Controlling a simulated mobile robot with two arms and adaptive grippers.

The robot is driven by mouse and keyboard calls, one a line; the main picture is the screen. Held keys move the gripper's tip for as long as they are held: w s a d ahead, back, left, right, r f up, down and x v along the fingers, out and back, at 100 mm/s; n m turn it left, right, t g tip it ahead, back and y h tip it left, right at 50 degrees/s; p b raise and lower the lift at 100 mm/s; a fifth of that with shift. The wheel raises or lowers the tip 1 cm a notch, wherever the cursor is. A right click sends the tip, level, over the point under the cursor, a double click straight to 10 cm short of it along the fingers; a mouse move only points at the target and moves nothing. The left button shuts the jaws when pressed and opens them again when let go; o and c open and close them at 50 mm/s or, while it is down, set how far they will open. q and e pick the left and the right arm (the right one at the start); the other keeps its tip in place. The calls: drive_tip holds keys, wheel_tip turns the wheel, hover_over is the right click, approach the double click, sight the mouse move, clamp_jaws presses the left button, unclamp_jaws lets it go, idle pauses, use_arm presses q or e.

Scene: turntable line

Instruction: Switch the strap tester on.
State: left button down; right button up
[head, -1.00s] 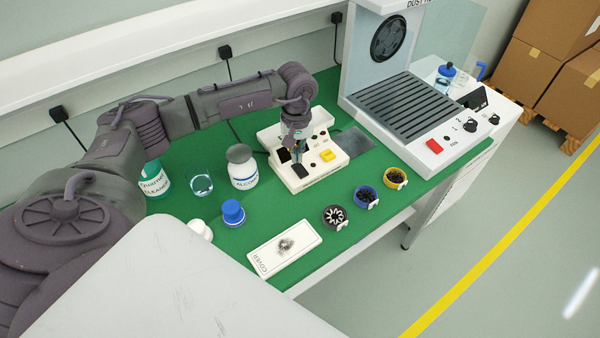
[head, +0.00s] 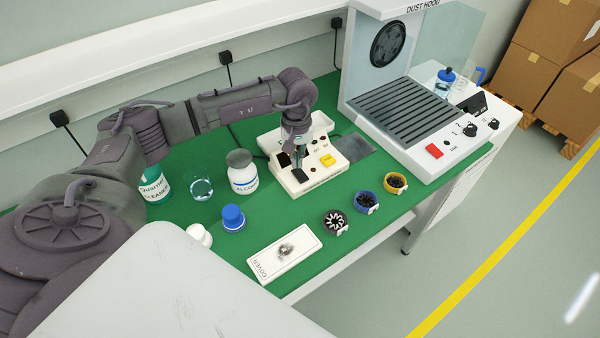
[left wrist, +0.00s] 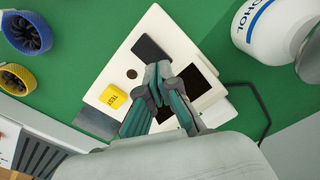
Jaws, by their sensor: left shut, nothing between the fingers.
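The strap tester (head: 322,180) is a cream box on the green bench mat, with a yellow button (head: 328,160), a dark square area and a black pad on top. In the left wrist view the tester (left wrist: 160,28) shows its yellow button (left wrist: 113,97) marked TEST, a small dark round spot and a black pad (left wrist: 150,48). My left gripper (head: 298,164) points down over the tester; it also shows in the left wrist view (left wrist: 158,76). Its fingers are closed and empty, with the tips near the black pad. I cannot tell whether they touch it. My right gripper is out of view.
An alcohol bottle (head: 242,173), a glass beaker (head: 201,188) and a blue-capped jar (head: 233,218) stand left of the tester. The dust hood (head: 440,160) stands right.

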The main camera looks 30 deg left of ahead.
sight(297, 170)
use_arm(q)
drive_tip(key=shift+s+f+b, duration=0.1)
drive_tip(key=shift+f+b, duration=1.15)
drive_tip(key=shift+f, duration=0.1)
idle(0.8)
drive_tip(key=shift+r, duration=0.1)
drive_tip(key=shift+r+p, duration=0.6)
drive_tip(key=shift+r, duration=0.25)
drive_tip(key=shift+r+p, duration=1.2)
drive_tip(key=shift+r, duration=1.45)
drive_tip(key=shift+f, duration=0.1)
